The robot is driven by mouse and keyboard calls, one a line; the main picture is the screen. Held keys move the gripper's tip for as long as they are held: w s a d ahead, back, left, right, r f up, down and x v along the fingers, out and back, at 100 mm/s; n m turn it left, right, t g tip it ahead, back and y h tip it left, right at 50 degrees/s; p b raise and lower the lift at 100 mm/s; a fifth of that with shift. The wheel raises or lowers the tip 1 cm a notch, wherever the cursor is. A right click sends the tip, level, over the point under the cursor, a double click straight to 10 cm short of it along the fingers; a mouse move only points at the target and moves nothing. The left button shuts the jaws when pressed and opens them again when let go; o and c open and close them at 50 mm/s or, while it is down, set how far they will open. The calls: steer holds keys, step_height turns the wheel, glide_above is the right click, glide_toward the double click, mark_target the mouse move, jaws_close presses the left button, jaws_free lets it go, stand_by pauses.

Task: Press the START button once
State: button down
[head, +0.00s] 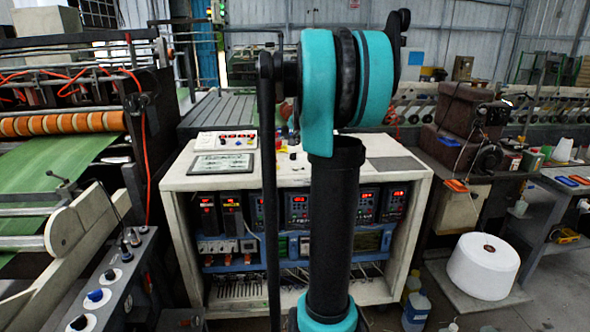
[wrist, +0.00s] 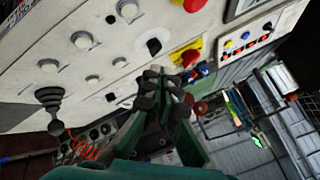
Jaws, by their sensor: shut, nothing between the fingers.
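A pale control panel fills the upper part of the wrist view (wrist: 25,60). It carries several pale round buttons (wrist: 83,40), black knobs, a red button on a yellow base (wrist: 186,52) and another red button (wrist: 192,4) at the top edge. No START label can be read, so I cannot tell which button is START. My gripper (wrist: 158,76) is shut and empty, its dark fingertips together in front of the panel, below and left of the yellow-based button. Whether the tips touch the panel is unclear. In the head view my arm hides the gripper.
In the head view a white cabinet (head: 160,181) stands ahead, with a small button console (head: 225,140) and a framed display (head: 221,165) on top. A black joystick (wrist: 50,105) stands out from the panel. A white roll (head: 482,267) lies on the right; a green-belted machine (head: 50,170) is left.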

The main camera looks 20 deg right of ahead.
mark_target(296, 168)
steer(key=shift+f, duration=3.85)
steer(key=shift+f, duration=0.1)
steer(key=shift+f, duration=0.3)
